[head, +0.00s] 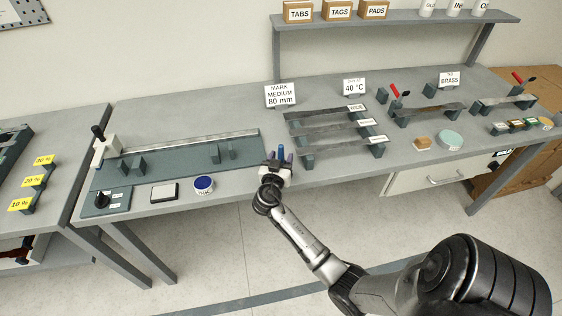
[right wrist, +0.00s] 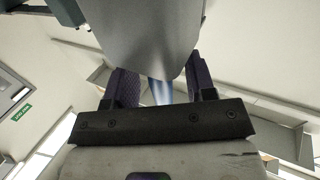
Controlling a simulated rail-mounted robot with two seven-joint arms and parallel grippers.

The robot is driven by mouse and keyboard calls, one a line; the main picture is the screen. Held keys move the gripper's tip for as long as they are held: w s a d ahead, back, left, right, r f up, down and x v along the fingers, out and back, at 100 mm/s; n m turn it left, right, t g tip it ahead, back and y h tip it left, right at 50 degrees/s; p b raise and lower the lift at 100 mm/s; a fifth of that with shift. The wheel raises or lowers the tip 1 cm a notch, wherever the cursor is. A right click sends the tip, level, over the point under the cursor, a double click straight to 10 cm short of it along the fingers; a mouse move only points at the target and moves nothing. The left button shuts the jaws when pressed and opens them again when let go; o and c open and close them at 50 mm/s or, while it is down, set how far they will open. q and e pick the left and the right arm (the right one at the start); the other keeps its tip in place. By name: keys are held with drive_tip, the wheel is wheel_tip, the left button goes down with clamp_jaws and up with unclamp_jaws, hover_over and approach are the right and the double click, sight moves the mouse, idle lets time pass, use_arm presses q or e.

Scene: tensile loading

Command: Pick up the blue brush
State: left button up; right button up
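The blue brush (head: 281,150) shows as a small upright blue piece near the front edge of the bench in the head view. My right gripper (head: 278,160) is around it, with its dark fingers apart on either side. In the right wrist view, a blue strip (right wrist: 161,91) shows between the two fingers (right wrist: 160,85), with gaps at its sides. A large grey shape hides the upper part of that view. The brush's lower end is hidden by the gripper. My left gripper is not in view.
A round blue ink pad (head: 203,184) and a flat pad (head: 164,192) lie left of my gripper near the front edge. A long grey fixture (head: 180,165) is behind them. Metal strips on supports (head: 330,128) stand close to the right. A sign (head: 281,95) stands behind.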

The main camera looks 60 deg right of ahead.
drive_tip(key=c, duration=0.9)
